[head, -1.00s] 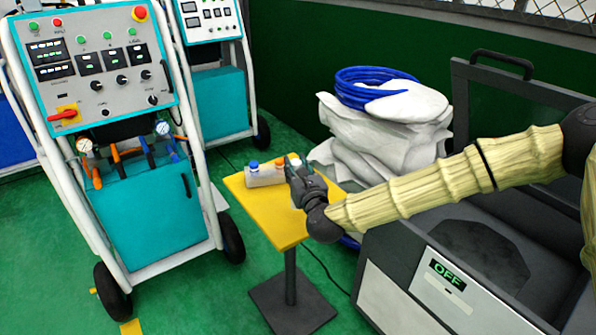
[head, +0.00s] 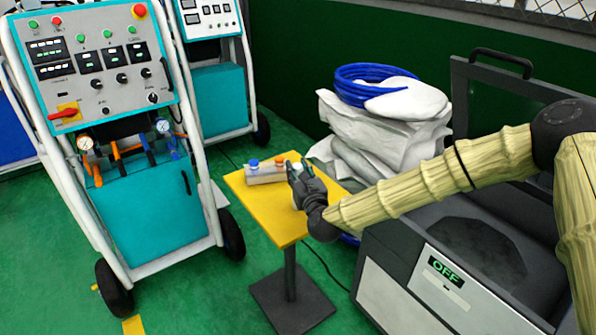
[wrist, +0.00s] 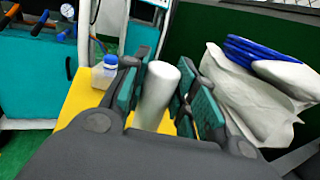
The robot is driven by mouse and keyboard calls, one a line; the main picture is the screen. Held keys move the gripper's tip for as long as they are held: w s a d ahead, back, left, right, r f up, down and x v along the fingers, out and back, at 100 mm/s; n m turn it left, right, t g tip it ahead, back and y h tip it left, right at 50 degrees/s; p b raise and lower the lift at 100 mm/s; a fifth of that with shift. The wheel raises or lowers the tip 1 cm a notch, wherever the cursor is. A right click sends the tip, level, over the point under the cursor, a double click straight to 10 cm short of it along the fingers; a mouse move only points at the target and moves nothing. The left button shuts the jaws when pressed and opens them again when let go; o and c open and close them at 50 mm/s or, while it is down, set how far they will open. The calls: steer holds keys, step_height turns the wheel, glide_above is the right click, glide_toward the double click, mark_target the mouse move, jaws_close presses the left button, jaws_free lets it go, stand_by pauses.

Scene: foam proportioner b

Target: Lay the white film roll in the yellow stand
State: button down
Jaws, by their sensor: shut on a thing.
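The white film roll (wrist: 157,95) stands roughly upright between the fingers of my gripper (wrist: 158,88) in the wrist view. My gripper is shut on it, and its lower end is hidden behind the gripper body. In the head view my gripper (head: 297,176) is over the right part of a yellow top (head: 262,214) on a dark post, the only yellow stand I can make out. The roll is mostly hidden there by the gripper. I cannot tell whether the roll touches the yellow top, which also shows in the wrist view (wrist: 80,103).
A blue-capped bottle (head: 253,165) and an orange-capped one (head: 280,164) stand at the yellow top's back edge. White sacks with a blue hose (head: 370,88) are behind. A teal machine (head: 150,215) is left, a grey open-topped box (head: 405,290) right. The yellow top's front left is clear.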

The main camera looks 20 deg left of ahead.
steer(key=c, duration=1.2)
jaws_free()
steer(key=shift+f, duration=0.1)
steer(key=shift+o, duration=0.3)
steer(key=shift+r, duration=0.25)
steer(key=shift+s+d+f, duration=0.2)
steer(key=shift+s, duration=0.05)
steer(key=b+v, duration=0.1)
steer(key=v, duration=1)
steer(key=shift+s+r+b, duration=0.15)
steer(key=shift+b, duration=0.2)
steer(key=shift+d, duration=0.15)
